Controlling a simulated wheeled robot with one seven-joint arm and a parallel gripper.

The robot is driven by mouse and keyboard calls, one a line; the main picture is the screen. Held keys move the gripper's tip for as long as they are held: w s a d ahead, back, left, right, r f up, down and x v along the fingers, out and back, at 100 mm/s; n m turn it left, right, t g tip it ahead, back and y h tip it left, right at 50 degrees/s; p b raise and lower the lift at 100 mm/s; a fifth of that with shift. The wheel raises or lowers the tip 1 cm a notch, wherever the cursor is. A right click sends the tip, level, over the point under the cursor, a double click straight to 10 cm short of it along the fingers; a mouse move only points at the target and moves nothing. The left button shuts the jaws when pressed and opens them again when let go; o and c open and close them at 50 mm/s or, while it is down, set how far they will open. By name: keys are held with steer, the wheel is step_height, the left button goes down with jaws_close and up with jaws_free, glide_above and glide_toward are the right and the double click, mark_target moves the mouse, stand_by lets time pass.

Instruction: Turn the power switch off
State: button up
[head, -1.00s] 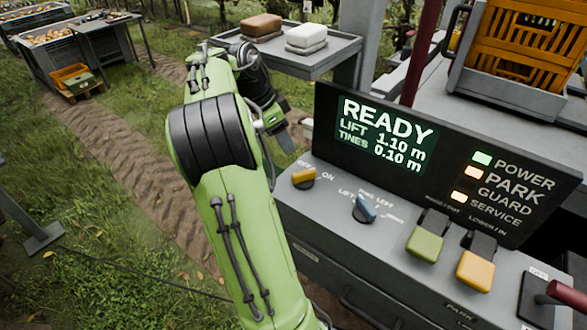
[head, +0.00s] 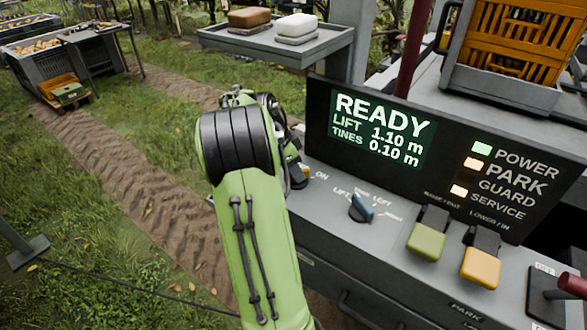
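The power switch (head: 303,171) is a yellow-orange knob at the left end of the control panel (head: 335,235). The ON label shows to its right, while my arm covers its left part and the OFF label. The display (head: 381,131) reads READY, lift 1.10 m and tines 0.10 m. The POWER light (head: 481,147) glows green. My gripper is at the switch's left, mostly hidden behind my green arm. I cannot tell whether it touches the knob or how its fingers stand.
A red-handled lever (head: 570,286) is at the far right. A grey shelf (head: 280,45) with two bundles stands behind.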

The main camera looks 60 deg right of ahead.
jaws_close()
steer(key=shift+n, duration=0.3)
steer(key=n+b, duration=0.1)
steer(key=n+t+b, duration=0.1)
steer(key=n, duration=0.1)
steer(key=n+t+h+b, duration=0.1)
steer(key=n, duration=0.1)
steer(key=shift+s+a, duration=0.1)
steer(key=shift+s, duration=0.15)
steer(key=n, duration=0.2)
steer(key=n+t+b, duration=0.1)
steer(key=n, duration=0.1)
steer(key=n+t, duration=0.1)
steer(key=n, duration=0.1)
steer(key=shift+s, duration=0.25)
steer(key=shift+n+t, duration=0.3)
steer(key=shift+o, duration=1.6)
jaws_free()
